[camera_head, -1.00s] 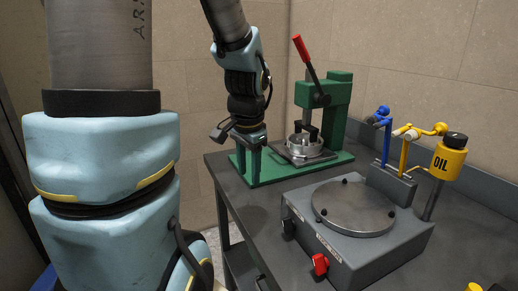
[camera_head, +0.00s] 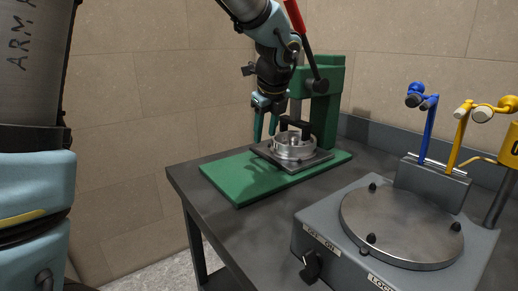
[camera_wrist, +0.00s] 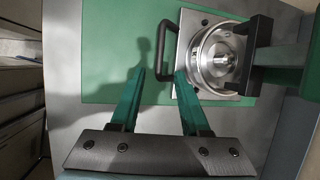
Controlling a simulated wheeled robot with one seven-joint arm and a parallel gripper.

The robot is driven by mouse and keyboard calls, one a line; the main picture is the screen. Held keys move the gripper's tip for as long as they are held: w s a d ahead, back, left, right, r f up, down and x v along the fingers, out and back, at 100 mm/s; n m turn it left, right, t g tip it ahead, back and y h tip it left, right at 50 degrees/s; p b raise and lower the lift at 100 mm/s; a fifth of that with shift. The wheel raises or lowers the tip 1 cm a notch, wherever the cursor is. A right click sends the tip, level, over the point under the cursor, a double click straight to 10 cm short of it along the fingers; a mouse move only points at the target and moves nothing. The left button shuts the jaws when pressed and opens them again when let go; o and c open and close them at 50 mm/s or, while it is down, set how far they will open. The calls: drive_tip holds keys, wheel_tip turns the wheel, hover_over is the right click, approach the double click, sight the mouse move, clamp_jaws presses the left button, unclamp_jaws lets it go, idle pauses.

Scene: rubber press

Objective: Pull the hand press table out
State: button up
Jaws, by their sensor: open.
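The green hand press (camera_head: 330,105) stands at the far side of the grey worktable. Its table is a square metal plate (camera_head: 316,160) on the green base, with a round metal mould (camera_head: 294,148) on it. In the wrist view the plate (camera_wrist: 186,22) has a black U-shaped handle (camera_wrist: 160,45) on its left edge. My gripper (camera_head: 265,132) points down over the plate's left side, open and empty. In the wrist view its green fingertips (camera_wrist: 160,74) lie on either side of the handle's lower end. I cannot tell whether they reach its height.
The press's red lever (camera_head: 295,15) rises above, close to my wrist. A grey machine with a round metal disc (camera_head: 402,225) and blue and yellow arms stands at the front right. The green base (camera_head: 240,182) is clear left of the plate.

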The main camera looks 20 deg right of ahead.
sight(262, 154)
drive_tip(key=x, duration=0.6)
drive_tip(key=shift+d+f, duration=0.1)
drive_tip(key=shift+f, duration=0.2)
clamp_jaws()
idle(1.1)
